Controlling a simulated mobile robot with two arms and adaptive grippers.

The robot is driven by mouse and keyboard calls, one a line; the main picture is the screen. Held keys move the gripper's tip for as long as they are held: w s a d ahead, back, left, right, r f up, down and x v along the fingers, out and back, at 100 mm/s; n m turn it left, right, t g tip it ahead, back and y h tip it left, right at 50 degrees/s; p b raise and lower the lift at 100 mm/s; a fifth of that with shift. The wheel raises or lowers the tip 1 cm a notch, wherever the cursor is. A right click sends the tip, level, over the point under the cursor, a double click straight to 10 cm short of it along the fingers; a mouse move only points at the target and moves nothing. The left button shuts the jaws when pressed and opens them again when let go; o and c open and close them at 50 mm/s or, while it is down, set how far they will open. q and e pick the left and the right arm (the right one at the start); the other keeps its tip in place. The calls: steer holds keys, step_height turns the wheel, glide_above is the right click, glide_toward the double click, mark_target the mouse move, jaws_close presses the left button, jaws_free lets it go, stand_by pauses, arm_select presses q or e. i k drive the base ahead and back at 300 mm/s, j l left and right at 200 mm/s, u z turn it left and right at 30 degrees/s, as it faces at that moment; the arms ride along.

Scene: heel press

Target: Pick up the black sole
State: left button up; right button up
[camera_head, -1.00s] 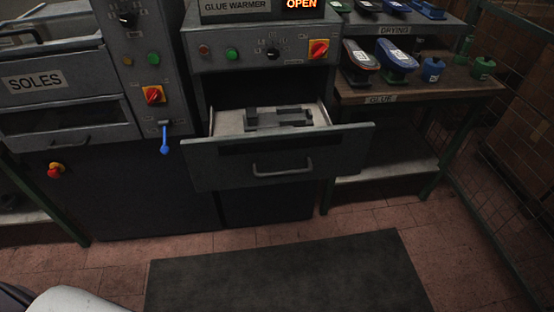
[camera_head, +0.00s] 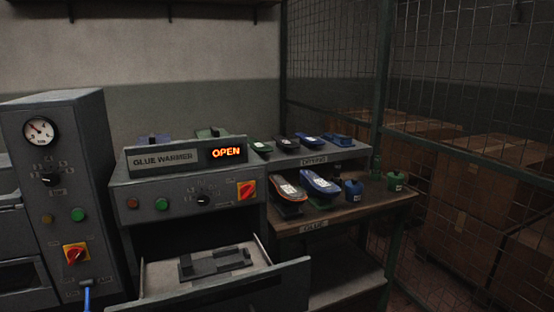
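Several shoe soles on holders stand on the shelves at the right of the glue warmer. A dark sole with an orange-red edge and a white label (camera_head: 288,188) lies on the lower shelf, beside a blue sole with a white label (camera_head: 320,183). Another dark sole (camera_head: 286,143) sits on the upper drying shelf, between a dark green piece (camera_head: 262,147) and a blue one (camera_head: 308,142). I cannot tell for certain which is the black sole. Neither of my grippers is in view.
The glue warmer (camera_head: 165,190) shows OPEN, and its drawer (camera_head: 215,297) is pulled out with a dark grey fixture (camera_head: 215,263) inside. A mesh fence (camera_head: 440,100) and cardboard boxes (camera_head: 465,205) bound the right.

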mark_target(282, 141)
steer(key=i+u, duration=0.1)
steer(key=u, duration=0.3)
steer(key=l+u, duration=0.15)
steer(key=u, duration=0.25)
steer(key=i+l+u, duration=0.1)
steer(key=u, duration=0.3)
steer(key=l+u, duration=0.1)
steer(key=u, duration=0.3)
steer(key=i+l+u, duration=0.1)
steer(key=l+u, duration=0.15)
steer(key=l, duration=0.45)
steer(key=l+u, duration=0.3)
steer(key=l, duration=0.4)
steer(key=l+u, duration=0.2)
steer(key=l, duration=2.1)
steer(key=l+z, duration=0.45)
steer(key=i+l+z, duration=0.1)
steer(key=l+z, duration=0.35)
